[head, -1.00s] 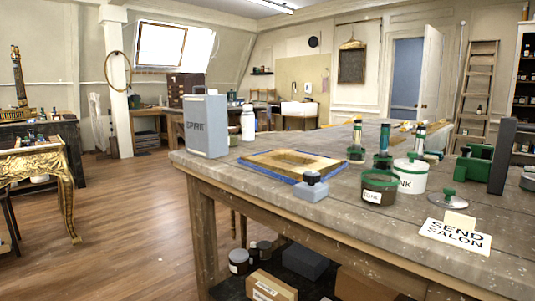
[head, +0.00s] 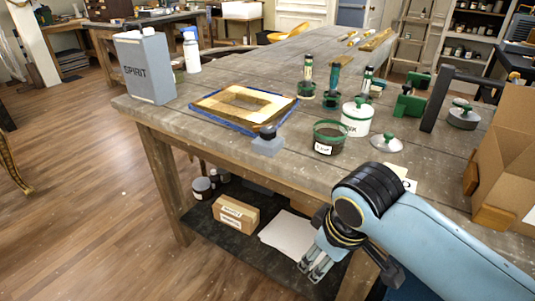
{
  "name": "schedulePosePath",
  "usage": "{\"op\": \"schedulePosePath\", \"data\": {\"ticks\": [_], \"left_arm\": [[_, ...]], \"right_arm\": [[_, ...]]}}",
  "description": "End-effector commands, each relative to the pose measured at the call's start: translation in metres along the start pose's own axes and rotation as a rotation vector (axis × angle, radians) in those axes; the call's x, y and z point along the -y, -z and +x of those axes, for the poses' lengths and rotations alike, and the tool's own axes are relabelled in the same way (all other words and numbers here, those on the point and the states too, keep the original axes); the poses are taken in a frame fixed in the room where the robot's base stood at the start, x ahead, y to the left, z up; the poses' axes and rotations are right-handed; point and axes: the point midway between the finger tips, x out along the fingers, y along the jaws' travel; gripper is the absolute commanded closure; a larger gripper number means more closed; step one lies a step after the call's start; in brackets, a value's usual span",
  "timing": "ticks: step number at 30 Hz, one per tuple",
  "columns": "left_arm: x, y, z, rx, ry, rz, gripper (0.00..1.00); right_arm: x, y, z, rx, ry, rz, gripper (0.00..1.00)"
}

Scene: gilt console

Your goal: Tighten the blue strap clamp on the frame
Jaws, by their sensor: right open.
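A flat gilt frame (head: 243,107) lies on the bench with a blue strap (head: 210,121) around its outer edge. The clamp body (head: 267,145), a grey-blue block with a dark knob (head: 267,132) on top, sits at the frame's near corner. My right gripper (head: 313,270) is open and empty. It points down in front of the bench's near edge, lower than the bench top and well apart from the clamp. My left gripper is not in view.
A grey SPIRIT can (head: 145,67) and a white bottle (head: 192,51) stand left of the frame. A brown jar (head: 328,138), a white ink pot (head: 356,118) and a lid (head: 386,143) stand right. A cardboard box (head: 508,150) is far right. Bench top near the clamp is clear.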

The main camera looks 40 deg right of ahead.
Motion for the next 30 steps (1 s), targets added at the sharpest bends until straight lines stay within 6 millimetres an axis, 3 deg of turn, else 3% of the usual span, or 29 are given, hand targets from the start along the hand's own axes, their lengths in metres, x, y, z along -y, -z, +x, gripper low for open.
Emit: {"op": "schedulePosePath", "data": {"ticks": [1, 2, 8, 14, 18, 21, 26, 30], "left_arm": [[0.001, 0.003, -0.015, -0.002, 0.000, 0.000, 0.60], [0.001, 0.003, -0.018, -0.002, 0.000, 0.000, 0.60], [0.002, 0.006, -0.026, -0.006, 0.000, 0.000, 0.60], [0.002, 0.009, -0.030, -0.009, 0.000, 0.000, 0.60], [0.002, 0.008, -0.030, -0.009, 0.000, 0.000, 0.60], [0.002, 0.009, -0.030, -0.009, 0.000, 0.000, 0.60], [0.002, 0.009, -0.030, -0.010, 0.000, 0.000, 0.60], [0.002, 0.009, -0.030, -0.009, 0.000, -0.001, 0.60]], "right_arm": [[-0.009, 0.026, -0.026, -0.005, -0.004, -0.029, 0.38], [-0.012, 0.035, -0.031, 0.001, -0.004, -0.046, 0.38], [-0.038, 0.098, -0.047, 0.047, 0.001, -0.157, 0.38], [-0.075, 0.180, -0.061, 0.110, 0.029, -0.280, 0.38], [-0.108, 0.245, -0.086, 0.155, 0.079, -0.373, 0.38], [-0.125, 0.279, -0.108, 0.176, 0.120, -0.424, 0.38], [-0.140, 0.307, -0.134, 0.190, 0.167, -0.474, 0.38], [-0.142, 0.311, -0.135, 0.194, 0.180, -0.488, 0.38]]}}
